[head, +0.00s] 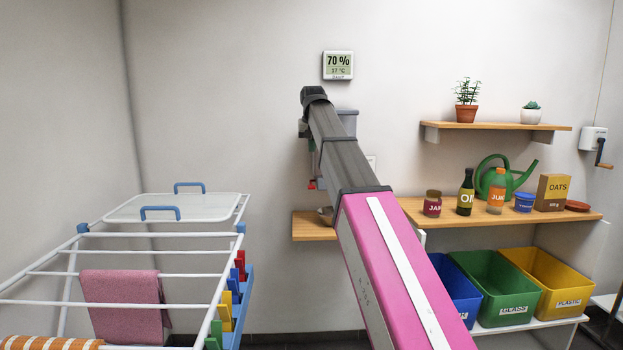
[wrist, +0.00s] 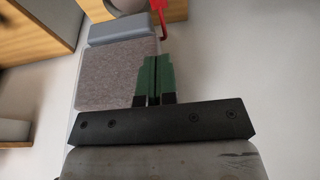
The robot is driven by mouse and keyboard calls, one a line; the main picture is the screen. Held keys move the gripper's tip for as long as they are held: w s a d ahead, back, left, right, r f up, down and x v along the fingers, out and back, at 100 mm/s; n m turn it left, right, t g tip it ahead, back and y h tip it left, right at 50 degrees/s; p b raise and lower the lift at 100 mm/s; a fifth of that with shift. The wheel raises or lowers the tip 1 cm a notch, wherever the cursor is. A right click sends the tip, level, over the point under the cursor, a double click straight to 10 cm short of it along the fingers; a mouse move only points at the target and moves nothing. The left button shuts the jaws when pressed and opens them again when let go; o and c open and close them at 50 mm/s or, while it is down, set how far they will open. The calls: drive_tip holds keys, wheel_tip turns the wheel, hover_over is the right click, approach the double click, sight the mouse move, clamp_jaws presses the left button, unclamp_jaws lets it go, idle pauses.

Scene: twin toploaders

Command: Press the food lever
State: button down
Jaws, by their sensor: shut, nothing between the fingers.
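The food dispenser is a grey box mostly hidden behind my arm in the head view (head: 348,122). In the wrist view its speckled brown front (wrist: 118,72) fills the area left of and behind my fingers. The red food lever (wrist: 158,8) shows at the top edge of the wrist view, just beyond my fingertips; whether they touch it I cannot tell. A small red part of it shows left of my arm in the head view (head: 311,184). My gripper (wrist: 156,60) has green fingers, closed together and empty; in the head view it is largely hidden by my arm.
A wooden shelf (head: 312,228) lies below the dispenser, with a grey bowl-like thing (head: 325,211) partly hidden. A jam jar (head: 432,204) and bottles stand on the right shelf. A drying rack (head: 150,234) stands at left. Coloured bins (head: 497,285) stand lower right.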

sight(311, 187)
drive_tip(key=x, duration=0.9)
drive_tip(key=s+x, duration=0.1)
drive_tip(key=x, duration=0.4)
drive_tip(key=shift+s+f, duration=0.1)
drive_tip(key=shift+s+f, duration=0.15)
